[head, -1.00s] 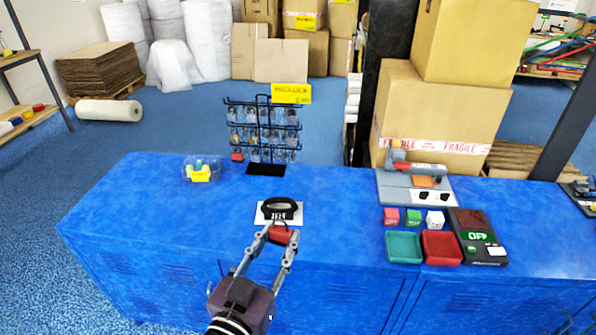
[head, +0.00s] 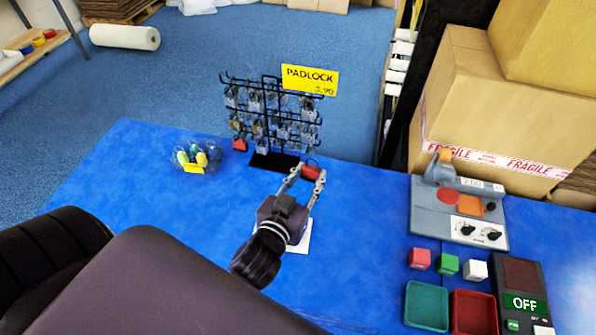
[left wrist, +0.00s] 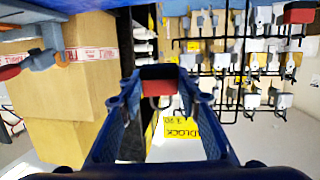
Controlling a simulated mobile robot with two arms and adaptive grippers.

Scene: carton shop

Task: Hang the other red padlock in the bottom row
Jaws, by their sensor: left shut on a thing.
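The display rack (head: 268,112) is a black wire stand with rows of hooks, holding several grey and brass padlocks under a yellow padlock sign (head: 309,79). One red padlock (head: 239,144) hangs at the lower left of the rack. My left gripper (head: 307,173) is shut on another red padlock (head: 312,172), just right of the rack's base and in front of it. The held padlock also shows between the fingers in the left wrist view (left wrist: 159,73), its shackle partly visible. My right gripper is not in view.
A clear tub of yellow and green items (head: 197,155) sits left of the rack. A grey sealing machine (head: 459,205), small coloured cubes, a green tray (head: 427,306), a red tray (head: 475,313) and a dark OFF box (head: 524,290) stand right.

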